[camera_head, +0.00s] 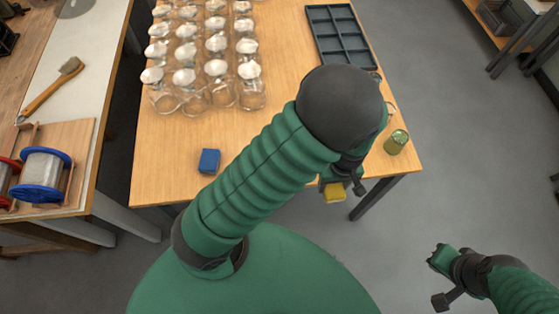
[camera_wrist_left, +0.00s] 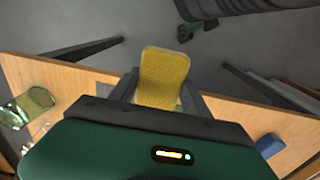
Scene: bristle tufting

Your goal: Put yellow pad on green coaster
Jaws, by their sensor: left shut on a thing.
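My left gripper (camera_head: 343,190) is shut on the yellow pad (camera_head: 334,193), just off the table's front right edge. In the left wrist view the yellow pad (camera_wrist_left: 163,78) is upright between the two fingers, with floor behind it. A green, glassy-looking round thing (camera_head: 396,142) is near the table's right edge, right of my left gripper; it also shows in the left wrist view (camera_wrist_left: 26,108). I cannot tell if it is the coaster; no flat green coaster shows clearly. My right gripper (camera_head: 440,259) is low at the right, over the floor; its jaws are unclear.
A blue block (camera_head: 209,161) lies near the table's front left. Several glass jars with white tops (camera_head: 216,68) stand at the back left. A dark compartment tray (camera_head: 341,35) is at the back right. My left arm covers the table's middle. A side bench (camera_head: 75,103) holds a brush and spools.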

